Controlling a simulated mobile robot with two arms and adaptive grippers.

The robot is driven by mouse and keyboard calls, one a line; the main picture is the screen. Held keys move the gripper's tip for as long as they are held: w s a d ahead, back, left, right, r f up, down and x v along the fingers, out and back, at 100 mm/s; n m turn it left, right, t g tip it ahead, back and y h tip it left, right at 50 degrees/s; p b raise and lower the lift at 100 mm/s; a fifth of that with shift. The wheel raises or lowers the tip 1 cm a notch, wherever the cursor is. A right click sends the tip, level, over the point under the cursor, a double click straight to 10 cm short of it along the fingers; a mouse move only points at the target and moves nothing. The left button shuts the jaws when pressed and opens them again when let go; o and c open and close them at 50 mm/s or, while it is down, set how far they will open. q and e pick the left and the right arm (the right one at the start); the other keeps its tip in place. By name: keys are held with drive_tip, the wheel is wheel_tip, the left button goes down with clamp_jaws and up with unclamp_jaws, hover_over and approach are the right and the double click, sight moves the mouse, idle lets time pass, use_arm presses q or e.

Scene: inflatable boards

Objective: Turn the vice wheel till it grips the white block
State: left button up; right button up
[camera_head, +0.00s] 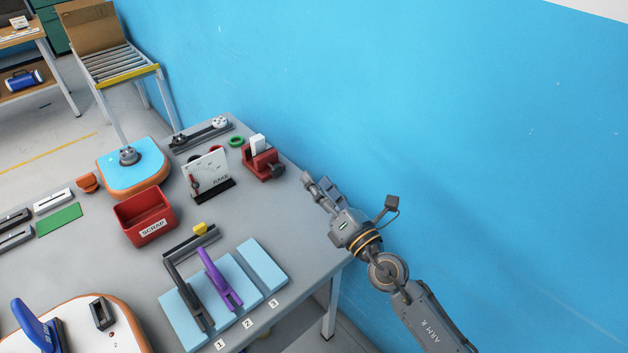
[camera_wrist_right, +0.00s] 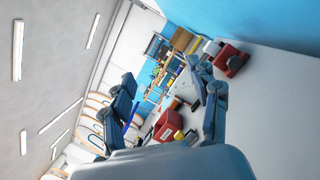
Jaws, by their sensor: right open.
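The red vice (camera_head: 265,165) stands near the back edge of the grey table, by the blue wall. The white block (camera_head: 257,142) stands upright in it, between the jaws; I cannot tell whether the jaws touch it. In the right wrist view the vice (camera_wrist_right: 229,57) is at the upper right, with a dark round part on its near face that may be the wheel, and the white block (camera_wrist_right: 211,48) beside it. My right gripper (camera_head: 316,184) is open and empty, to the right of the vice and apart from it. My left gripper is not in view.
A white gauge plate (camera_head: 205,172) and a green ring (camera_head: 236,142) stand left of the vice. A red scrap box (camera_head: 144,216) and light-blue pads (camera_head: 262,264) with black and purple tools lie nearer. The blue wall (camera_head: 430,120) is close behind my right arm.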

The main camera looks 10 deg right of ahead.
drive_tip(key=w+a+f+n+g+y+p, duration=0.1)
drive_tip(key=w+a+n+g+y+p, duration=0.15)
drive_tip(key=a, duration=0.35)
drive_tip(key=n+g+h+p, duration=0.4)
drive_tip(key=n, duration=0.4)
approach(278, 171)
drive_tip(key=shift+y, duration=0.25)
drive_tip(key=v, duration=0.4)
drive_tip(key=shift+s+d+r, duration=0.2)
drive_tip(key=shift+s+r, duration=0.05)
drive_tip(key=shift+w+d+f, duration=0.1)
drive_tip(key=shift+w+d, duration=0.1)
drive_tip(key=b+x, duration=0.3)
drive_tip(key=x, duration=0.1)
drive_tip(key=b+x, duration=0.3)
drive_tip(key=x, duration=0.1)
drive_tip(key=b+x, duration=0.4)
drive_tip(key=shift+s+a+f, duration=0.1)
drive_tip(key=shift+f, duration=0.25)
drive_tip(key=shift+b+x, duration=0.75)
drive_tip(key=shift+b, duration=0.25)
drive_tip(key=shift+r, duration=0.2)
drive_tip(key=shift+c, duration=0.2)
drive_tip(key=c, duration=1.1)
